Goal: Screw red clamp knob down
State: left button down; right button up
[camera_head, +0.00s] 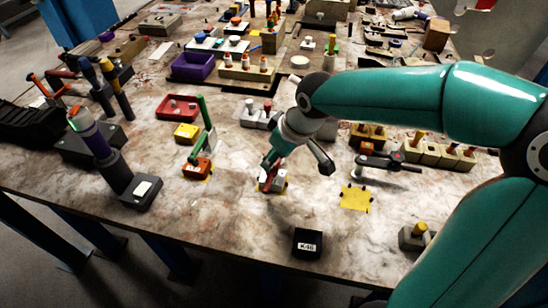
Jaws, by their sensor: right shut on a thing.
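My right gripper (272,163) reaches down over the middle of the table at the end of the teal arm. It is shut on a small red part, which looks like the red clamp knob (264,179), low over the table beside a small pale block (280,181). The gripper covers much of this part, so its thread and seat are hidden. I cannot tell how far down the knob sits. My left gripper does not show.
An orange base (196,168) with a green lever stands left of the gripper. A black block marked K46 (307,243) lies near the front edge. A yellow square (355,197) lies to the right. The front middle of the marbled table (232,220) is clear.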

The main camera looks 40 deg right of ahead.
jog(key=o, duration=1)
jog(key=shift+r, duration=0.1)
jog(key=v, duration=1.1)
jog(key=shift+s+r, duration=0.3)
jog(key=shift+r, duration=0.05)
jog(key=shift+d, duration=0.15)
